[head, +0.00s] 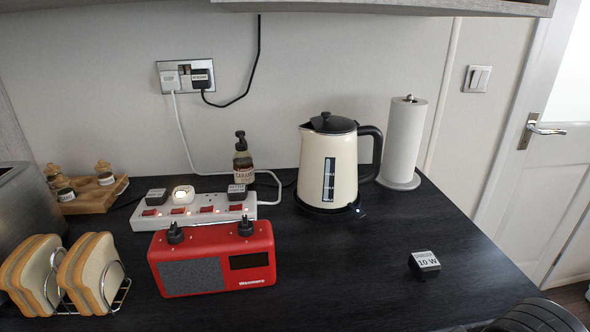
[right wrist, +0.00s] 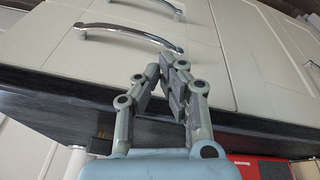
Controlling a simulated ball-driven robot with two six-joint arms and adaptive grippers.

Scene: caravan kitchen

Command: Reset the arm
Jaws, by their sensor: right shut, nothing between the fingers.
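The cream kettle (head: 341,168) with a black lid and black handle stands upright on its round dark base at the back of the worktop. At the base's right front is a small dark tab, which looks like the kettle switch (head: 361,214), with a small bluish-white light beside it. My right gripper (right wrist: 162,72) shows only in the right wrist view; its fingers are together and empty, in front of pale cupboard fronts. The kettle is not in that view. My left gripper is in neither view.
A paper towel roll (head: 402,142) stands right of the kettle. A red radio (head: 213,262), a white power strip (head: 208,209) and a toast rack (head: 119,296) are at left. A black "10 W" block (head: 424,265) lies at right. The worktop (head: 340,275) before the kettle is clear.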

